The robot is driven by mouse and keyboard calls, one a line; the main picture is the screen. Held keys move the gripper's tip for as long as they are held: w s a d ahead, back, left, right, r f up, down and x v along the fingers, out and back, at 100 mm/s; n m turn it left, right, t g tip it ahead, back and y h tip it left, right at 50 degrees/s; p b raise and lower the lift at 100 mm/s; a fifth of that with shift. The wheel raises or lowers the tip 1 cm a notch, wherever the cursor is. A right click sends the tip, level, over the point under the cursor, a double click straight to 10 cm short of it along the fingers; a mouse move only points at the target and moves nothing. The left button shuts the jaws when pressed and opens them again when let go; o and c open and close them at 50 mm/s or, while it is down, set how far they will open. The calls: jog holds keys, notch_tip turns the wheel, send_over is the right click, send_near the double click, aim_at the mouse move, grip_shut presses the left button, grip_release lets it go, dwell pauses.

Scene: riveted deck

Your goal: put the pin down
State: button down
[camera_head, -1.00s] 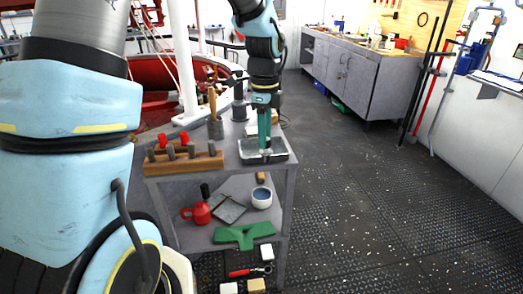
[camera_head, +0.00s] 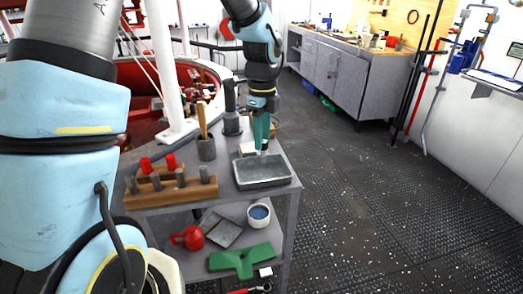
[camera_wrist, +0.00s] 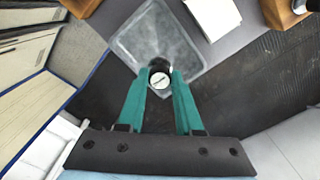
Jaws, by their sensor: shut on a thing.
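My gripper (camera_head: 262,140) has teal fingers and is shut on a pin (camera_wrist: 159,80). In the wrist view the pin shows a round pale end face with a dark side, between the fingertips. In the head view it is mostly hidden by the fingers. The gripper hangs over the back part of a grey metal tray (camera_head: 263,184) on the bench top. The tray also shows in the wrist view (camera_wrist: 190,58), beyond the fingertips. The tray floor that shows looks empty. I cannot tell the exact gap between pin and tray.
Left of the tray stand wooden racks (camera_head: 170,197) with several grey and red-topped pegs. Behind are a grey cup (camera_head: 206,148) with a wooden handle and a dark upright object (camera_head: 232,122). The lower shelf holds a red mug (camera_head: 188,237), a bowl (camera_head: 259,215) and a green piece (camera_head: 240,260).

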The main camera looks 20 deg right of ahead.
aim_at(263, 153)
jog(key=shift+f+p, duration=0.3)
jog(key=shift+f, duration=1.8)
jog(key=c, duration=0.6)
grip_release()
jog(key=shift+f, duration=0.1)
jog(key=shift+o, duration=0.2)
